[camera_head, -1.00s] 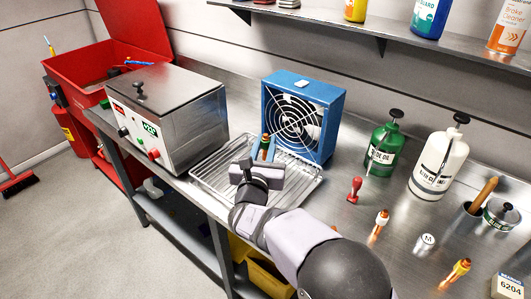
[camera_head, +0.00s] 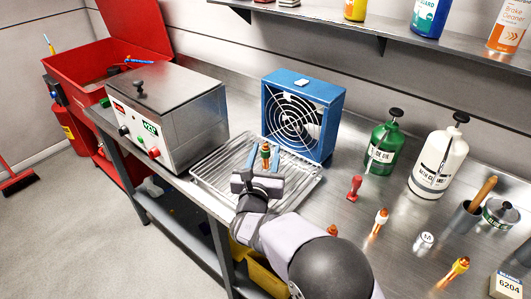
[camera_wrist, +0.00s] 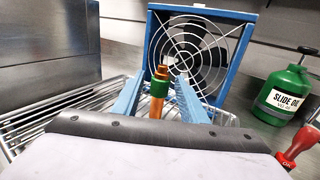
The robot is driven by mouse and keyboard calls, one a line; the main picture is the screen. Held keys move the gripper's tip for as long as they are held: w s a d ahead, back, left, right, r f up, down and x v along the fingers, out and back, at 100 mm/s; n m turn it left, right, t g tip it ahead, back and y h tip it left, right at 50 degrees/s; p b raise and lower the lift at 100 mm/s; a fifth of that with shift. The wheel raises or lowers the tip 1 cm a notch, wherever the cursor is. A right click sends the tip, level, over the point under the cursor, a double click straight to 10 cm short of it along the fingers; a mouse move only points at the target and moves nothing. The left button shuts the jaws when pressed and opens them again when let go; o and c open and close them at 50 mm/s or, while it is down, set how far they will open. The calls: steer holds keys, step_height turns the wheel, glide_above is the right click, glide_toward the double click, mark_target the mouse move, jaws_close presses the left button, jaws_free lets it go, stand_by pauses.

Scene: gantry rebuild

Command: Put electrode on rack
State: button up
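The electrode (camera_head: 265,151), copper-orange with a green band, stands upright over the wire rack (camera_head: 214,172). In the wrist view the electrode (camera_wrist: 159,84) is between the two blue fingers of my gripper (camera_wrist: 159,98), with a gap on each side. My gripper (camera_head: 264,157) is open around it, low over the rack's middle. My gripper's body hides the electrode's lower end, so its contact with the rack is not visible. The rack (camera_wrist: 22,126) also shows in the wrist view.
A blue fan (camera_head: 330,118) stands close behind the rack, and a steel heated box (camera_head: 190,115) is left of it. To the right are a red stamp (camera_head: 354,187), a white-banded electrode (camera_head: 380,221), a yellow-banded one (camera_head: 456,270), and green (camera_head: 383,150) and white (camera_head: 437,162) oil cans.

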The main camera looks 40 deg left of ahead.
steer(key=shift+r, duration=0.15)
steer(key=b+v, duration=0.2)
steer(key=v, duration=1)
stand_by(0.3)
